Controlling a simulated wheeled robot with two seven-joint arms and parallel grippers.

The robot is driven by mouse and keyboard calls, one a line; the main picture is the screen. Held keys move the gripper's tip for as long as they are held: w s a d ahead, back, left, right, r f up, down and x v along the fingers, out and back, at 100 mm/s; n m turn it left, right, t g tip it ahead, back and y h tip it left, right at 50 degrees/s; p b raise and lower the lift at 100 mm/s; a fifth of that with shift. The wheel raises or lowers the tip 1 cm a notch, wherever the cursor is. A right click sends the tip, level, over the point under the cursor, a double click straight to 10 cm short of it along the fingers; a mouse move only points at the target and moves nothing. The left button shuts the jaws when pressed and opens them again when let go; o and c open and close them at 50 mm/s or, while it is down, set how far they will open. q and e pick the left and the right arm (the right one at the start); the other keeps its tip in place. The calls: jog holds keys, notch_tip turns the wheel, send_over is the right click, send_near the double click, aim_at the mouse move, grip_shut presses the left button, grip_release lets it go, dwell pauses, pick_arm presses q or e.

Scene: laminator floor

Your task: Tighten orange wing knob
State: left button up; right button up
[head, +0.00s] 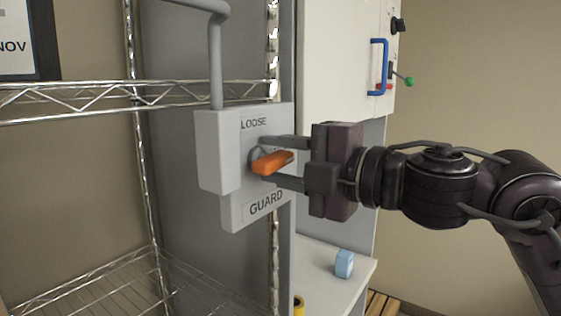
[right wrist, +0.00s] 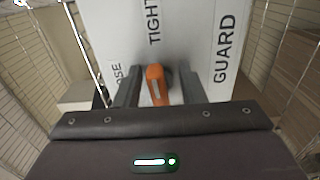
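The orange wing knob (head: 272,162) sits on the front of a grey guard block (head: 218,150), its wing slanting slightly up to the right in the head view. The block reads LOOSE above the knob and GUARD below it. My right gripper (head: 282,162) reaches in from the right with one finger above and one below the knob. In the right wrist view the knob (right wrist: 157,85) stands between the fingers of my right gripper (right wrist: 158,88), with small gaps on both sides, so the gripper is open around it. The word TIGHT also shows there. My left gripper is out of view.
A wire shelf rack (head: 140,95) stands at the left. A white cabinet (head: 340,60) with a blue handle (head: 378,66) and a green-tipped lever (head: 409,81) is behind my right arm. A light blue object (head: 344,264) rests on a low white surface (head: 318,278).

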jog(key=b+v, duration=0.3)
jog(key=v, duration=0.4)
jog(key=shift+s+d, duration=0.2)
jog(key=shift+d, duration=0.05)
